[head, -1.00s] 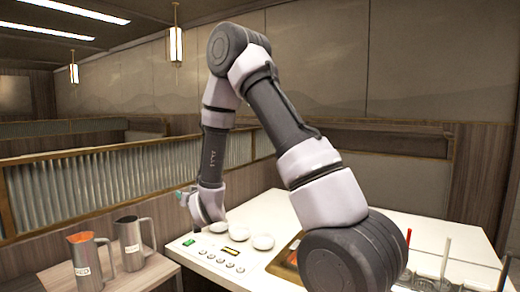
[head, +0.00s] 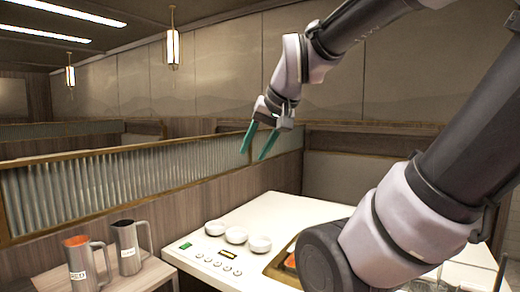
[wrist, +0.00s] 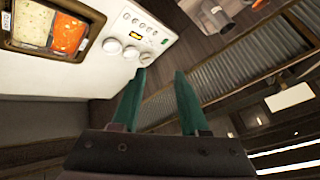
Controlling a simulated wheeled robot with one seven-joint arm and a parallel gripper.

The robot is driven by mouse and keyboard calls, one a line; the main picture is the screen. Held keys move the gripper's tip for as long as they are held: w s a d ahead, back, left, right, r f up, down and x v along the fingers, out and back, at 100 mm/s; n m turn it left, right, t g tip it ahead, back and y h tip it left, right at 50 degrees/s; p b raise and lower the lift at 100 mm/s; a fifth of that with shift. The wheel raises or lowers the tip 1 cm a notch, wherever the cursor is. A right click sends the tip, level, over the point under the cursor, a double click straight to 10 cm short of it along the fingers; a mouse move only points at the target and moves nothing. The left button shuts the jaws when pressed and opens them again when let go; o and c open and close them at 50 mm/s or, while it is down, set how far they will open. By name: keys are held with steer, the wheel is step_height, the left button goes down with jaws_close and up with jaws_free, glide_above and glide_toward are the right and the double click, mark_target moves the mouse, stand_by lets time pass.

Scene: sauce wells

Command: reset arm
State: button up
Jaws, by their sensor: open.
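My gripper (head: 257,149) is raised in the air above the back of the white counter (head: 300,209), well clear of it. Its two green fingers are apart with nothing between them; they also show in the wrist view (wrist: 160,78). My arm reaches in from the right in the head view and hides part of the counter's right side.
Three white bowls (head: 235,235) stand in a row behind a button panel (head: 218,260). A sauce tray (wrist: 58,30) with white and orange wells sits on the counter. Two metal pitchers (head: 82,265) stand on a wooden side table at the left. A corrugated partition (head: 110,185) runs behind.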

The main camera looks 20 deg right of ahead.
steer(key=shift+s, duration=1.2)
stand_by(0.4)
